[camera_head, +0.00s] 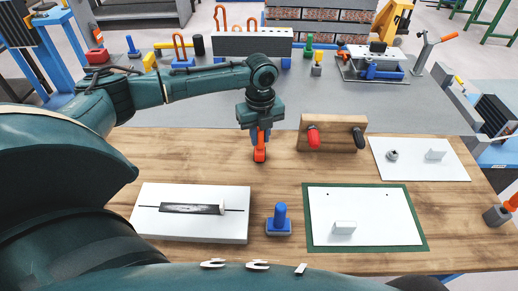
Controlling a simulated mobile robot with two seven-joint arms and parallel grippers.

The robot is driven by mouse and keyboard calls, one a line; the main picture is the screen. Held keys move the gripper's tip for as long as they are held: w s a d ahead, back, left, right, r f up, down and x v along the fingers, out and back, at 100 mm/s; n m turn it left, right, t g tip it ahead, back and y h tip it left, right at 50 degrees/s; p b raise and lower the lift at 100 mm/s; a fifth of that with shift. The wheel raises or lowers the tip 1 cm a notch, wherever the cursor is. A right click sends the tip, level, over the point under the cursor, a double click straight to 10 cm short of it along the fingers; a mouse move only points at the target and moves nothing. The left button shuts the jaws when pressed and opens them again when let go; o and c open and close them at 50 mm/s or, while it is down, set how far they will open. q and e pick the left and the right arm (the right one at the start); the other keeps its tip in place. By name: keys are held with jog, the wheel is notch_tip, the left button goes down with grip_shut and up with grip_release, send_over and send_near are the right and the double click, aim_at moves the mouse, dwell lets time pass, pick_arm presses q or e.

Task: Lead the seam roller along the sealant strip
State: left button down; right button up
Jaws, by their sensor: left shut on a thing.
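My left gripper (261,128) hangs above the back middle of the wooden table, pointing down. It is shut on a tool with an orange-red lower part (260,152), which I take to be the seam roller. I cannot tell whether the tool touches the table. The sealant strip (178,208), dark with a grey smeared middle, lies on a white board (228,232) at the front left. The tool is behind and to the right of that board, apart from it. My right gripper is not in view.
A blue knobbed block (279,221) stands just right of the board. A white sheet on a green mat (427,245) lies further right. A wooden block (330,130) with red and black handles stands right of the gripper. The wood between gripper and board is clear.

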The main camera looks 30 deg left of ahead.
pick_arm(q)
jog(key=shift+r, duration=0.1)
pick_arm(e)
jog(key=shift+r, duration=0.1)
pick_arm(q)
jog(key=shift+r+p, duration=0.7)
jog(key=shift+p, duration=0.25)
jog(key=shift+r+p, duration=0.35)
jog(key=shift+p, duration=0.05)
jog(key=shift+r+p, duration=0.7)
jog(key=shift+p, duration=0.15)
jog(key=shift+r+p, duration=0.65)
jog(key=shift+p, duration=0.15)
jog(key=shift+r, duration=1.05)
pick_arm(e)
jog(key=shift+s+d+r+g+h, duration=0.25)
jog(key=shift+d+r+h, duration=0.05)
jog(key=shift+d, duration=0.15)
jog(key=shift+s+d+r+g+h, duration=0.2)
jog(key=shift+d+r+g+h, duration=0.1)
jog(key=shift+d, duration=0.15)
